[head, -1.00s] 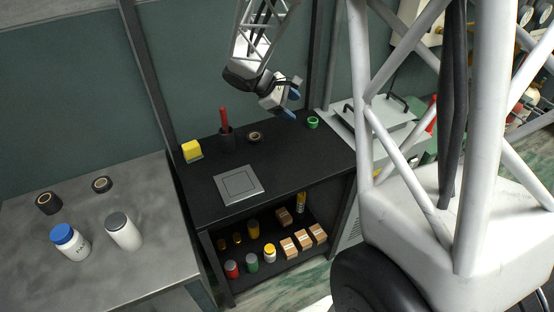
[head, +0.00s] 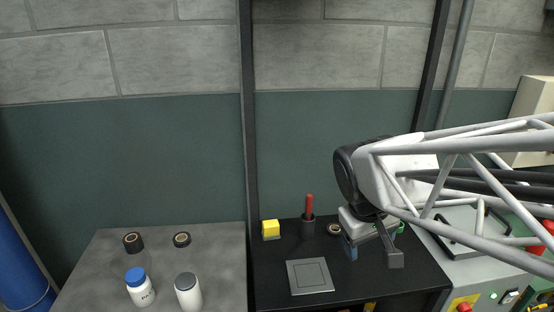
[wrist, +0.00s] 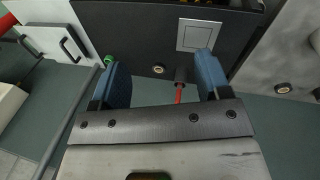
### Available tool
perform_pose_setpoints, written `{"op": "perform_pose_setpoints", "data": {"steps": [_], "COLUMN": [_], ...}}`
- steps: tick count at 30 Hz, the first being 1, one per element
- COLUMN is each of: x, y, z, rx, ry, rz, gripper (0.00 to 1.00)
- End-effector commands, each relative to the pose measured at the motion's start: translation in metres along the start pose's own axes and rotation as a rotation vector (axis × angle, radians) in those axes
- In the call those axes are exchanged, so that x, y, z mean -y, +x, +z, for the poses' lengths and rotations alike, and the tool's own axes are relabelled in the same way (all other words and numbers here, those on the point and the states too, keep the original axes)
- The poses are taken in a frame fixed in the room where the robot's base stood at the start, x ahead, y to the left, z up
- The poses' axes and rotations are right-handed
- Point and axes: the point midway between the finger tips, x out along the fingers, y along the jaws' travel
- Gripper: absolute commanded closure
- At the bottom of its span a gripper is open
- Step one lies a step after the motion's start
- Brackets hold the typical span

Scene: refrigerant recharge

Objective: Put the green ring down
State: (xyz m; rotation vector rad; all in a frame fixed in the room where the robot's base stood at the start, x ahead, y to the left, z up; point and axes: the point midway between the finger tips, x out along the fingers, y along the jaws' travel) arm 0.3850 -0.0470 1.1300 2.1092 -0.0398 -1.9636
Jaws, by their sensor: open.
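The green ring (head: 400,228) lies on the black bench top (head: 270,290) near its right end, mostly hidden behind my gripper in the head view. In the wrist view the green ring (wrist: 109,59) shows just beyond the left fingertip, partly covered by it. My gripper (head: 374,254) is open, with nothing between its blue-padded fingers. It hangs over the right part of the bench and is apart from the ring. In the wrist view my gripper (wrist: 163,72) has its two fingers spread wide.
On the bench are a black-and-tan ring (head: 334,229), a dark cup with a red-handled tool (head: 309,209), a yellow block (head: 271,229) and a grey square plate (head: 310,276). A grey table (head: 90,270) with two bottles and two dark rings stands left. A handled machine (head: 460,265) stands right.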

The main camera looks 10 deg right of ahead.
Motion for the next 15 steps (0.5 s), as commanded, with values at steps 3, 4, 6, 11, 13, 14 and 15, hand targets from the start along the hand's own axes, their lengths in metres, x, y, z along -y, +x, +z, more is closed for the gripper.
{"op": "perform_pose_setpoints", "data": {"steps": [3, 4, 6, 11, 13, 14, 15], "x": [0.018, 0.021, 0.03, 0.044, 0.047, 0.048, 0.05], "y": [-0.01, -0.012, -0.016, -0.021, -0.022, -0.022, -0.023], "z": [0.022, 0.027, 0.037, 0.054, 0.058, 0.059, 0.06], "rx": [-0.057, -0.07, -0.096, -0.138, -0.149, -0.152, -0.155], "ry": [0.068, 0.083, 0.119, 0.178, 0.193, 0.198, 0.202], "rz": [-0.054, -0.067, -0.097, -0.148, -0.161, -0.166, -0.171], "gripper": [0.3, 0.3, 0.3, 0.3, 0.3, 0.3, 0.3]}}
